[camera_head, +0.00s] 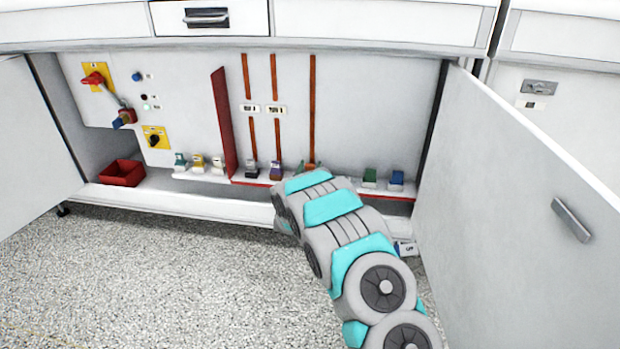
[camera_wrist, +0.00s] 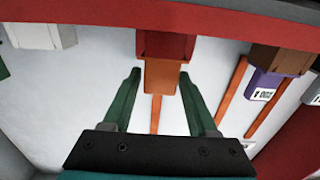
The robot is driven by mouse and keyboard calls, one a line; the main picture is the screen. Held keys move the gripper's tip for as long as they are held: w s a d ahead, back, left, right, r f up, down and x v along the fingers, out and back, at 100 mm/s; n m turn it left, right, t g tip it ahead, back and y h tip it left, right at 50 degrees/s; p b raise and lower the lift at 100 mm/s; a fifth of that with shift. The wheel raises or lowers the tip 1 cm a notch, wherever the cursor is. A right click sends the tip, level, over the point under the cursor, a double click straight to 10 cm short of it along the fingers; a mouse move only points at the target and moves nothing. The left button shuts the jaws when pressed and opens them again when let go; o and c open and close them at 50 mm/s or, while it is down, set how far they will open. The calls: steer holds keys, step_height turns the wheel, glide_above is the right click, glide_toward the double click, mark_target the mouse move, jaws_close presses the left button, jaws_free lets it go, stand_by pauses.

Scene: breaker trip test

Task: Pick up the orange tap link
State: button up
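The orange tap link (camera_wrist: 160,77) shows in the wrist view as an orange block with a darker red part above it. In the head view the orange link (camera_head: 308,166) stands at the foot of the rightmost orange strip, partly hidden behind my arm. My gripper (camera_wrist: 159,74) is open, with one green finger on each side of the orange block. Small gaps show between the fingers and the block, and I cannot tell how deep the fingers reach. In the head view my arm hides the gripper's fingers.
A purple link (camera_head: 275,170) and a grey-black one (camera_head: 252,168) stand left of the orange link. Green (camera_head: 370,176) and blue (camera_head: 396,178) blocks stand to the right. A red divider (camera_head: 223,120) and red bin (camera_head: 122,173) are further left. An open door (camera_head: 520,200) flanks my arm.

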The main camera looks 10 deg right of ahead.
jaws_close()
steer(key=shift+r, duration=0.1)
stand_by(0.4)
